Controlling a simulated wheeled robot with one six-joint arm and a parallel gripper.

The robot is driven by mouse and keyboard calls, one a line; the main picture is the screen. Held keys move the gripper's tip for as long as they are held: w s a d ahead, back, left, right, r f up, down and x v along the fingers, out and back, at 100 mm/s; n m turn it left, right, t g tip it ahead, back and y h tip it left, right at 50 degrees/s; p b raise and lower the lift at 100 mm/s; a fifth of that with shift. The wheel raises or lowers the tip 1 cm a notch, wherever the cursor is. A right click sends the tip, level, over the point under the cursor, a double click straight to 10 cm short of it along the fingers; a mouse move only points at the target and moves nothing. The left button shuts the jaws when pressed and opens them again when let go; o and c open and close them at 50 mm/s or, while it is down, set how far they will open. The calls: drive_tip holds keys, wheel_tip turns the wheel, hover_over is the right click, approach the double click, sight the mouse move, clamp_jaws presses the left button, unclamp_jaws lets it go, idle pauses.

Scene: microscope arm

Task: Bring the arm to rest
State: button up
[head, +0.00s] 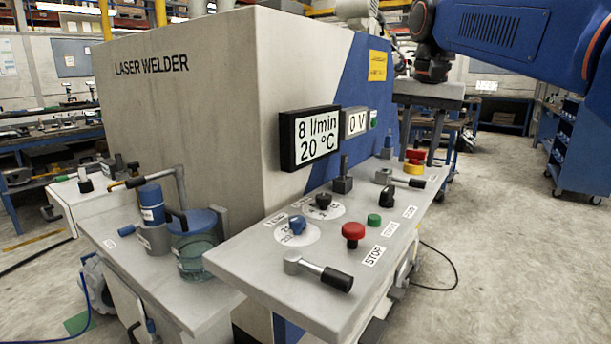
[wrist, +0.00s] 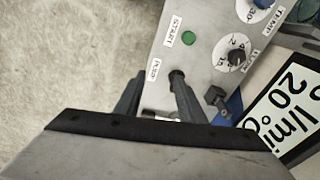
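My blue arm reaches in from the top right of the head view, with its dark wrist joint beyond the control panel (head: 330,250). The gripper itself is not clear there. In the wrist view my gripper (wrist: 155,90) has two dark fingers standing apart, with no held object visible between them. The fingers appear over the panel edge, near a white label and a partly hidden lever. The panel also shows in the wrist view (wrist: 212,70), with a green button (wrist: 189,38) and a flow knob (wrist: 236,57). Contact with the panel cannot be told.
The laser welder (head: 200,95) stands behind the panel, with a display (head: 310,138) reading 8 l/min and 20 °C. A red stop button (head: 353,231) and a lever (head: 320,272) stick up from the panel. A blue cart (head: 580,150) stands right; the floor (head: 510,260) before it is clear.

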drive_tip(key=s+d+f+n+t, duration=0.1)
drive_tip(key=s+d+f+n, duration=0.1)
drive_tip(key=s+f, duration=1)
drive_tip(key=s+d+f+n+t, duration=0.2)
drive_tip(key=s+f+n, duration=0.1)
drive_tip(key=s+f, duration=1)
wheel_tip(320, 180, down, 6)
drive_tip(key=shift+f, duration=0.1)
